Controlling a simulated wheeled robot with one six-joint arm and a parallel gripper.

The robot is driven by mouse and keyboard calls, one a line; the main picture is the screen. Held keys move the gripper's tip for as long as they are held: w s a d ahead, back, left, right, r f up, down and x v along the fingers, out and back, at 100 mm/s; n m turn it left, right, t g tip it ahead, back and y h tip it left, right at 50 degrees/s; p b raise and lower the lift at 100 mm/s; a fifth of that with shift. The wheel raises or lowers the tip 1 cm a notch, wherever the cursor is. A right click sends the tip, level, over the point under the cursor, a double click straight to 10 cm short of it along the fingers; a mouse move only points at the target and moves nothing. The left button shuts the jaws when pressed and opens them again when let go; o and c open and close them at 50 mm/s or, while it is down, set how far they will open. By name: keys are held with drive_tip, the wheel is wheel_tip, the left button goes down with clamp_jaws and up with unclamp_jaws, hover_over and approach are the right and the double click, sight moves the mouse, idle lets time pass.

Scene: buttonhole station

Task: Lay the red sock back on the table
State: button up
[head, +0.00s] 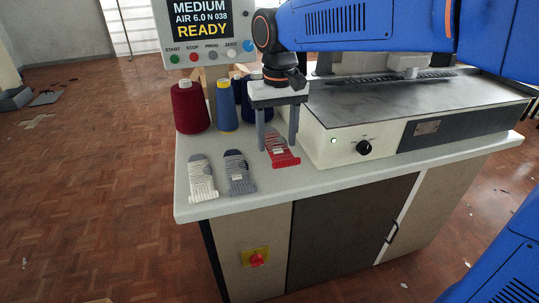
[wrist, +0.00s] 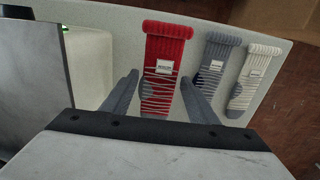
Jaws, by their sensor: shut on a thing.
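The red sock (head: 285,160) is at the right end of a row of socks on the white table (head: 330,178). It has a white label and pale lines across it, clear in the wrist view (wrist: 168,48). My gripper (head: 279,149) points down over the sock and is shut on it, with one finger at each side, as the wrist view (wrist: 160,84) shows. The sock looks flat and at or very close to the tabletop; I cannot tell whether there is a small gap beneath it. The fingers hide part of its sides.
A dark grey sock (head: 239,173) and a light grey sock (head: 202,178) lie to its left. Red (head: 190,107) and blue (head: 226,106) thread cones stand behind. The machine body (head: 365,147) is close on the right. Bare tabletop lies in front of the socks.

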sight(277, 146)
drive_tip(key=shift+w+f, duration=0.1)
drive_tip(key=shift+f, duration=2.7)
drive_tip(key=shift+f, duration=0.1)
drive_tip(key=o, duration=1)
wheel_tip(277, 146, up, 12)
drive_tip(key=shift+r, duration=0.15)
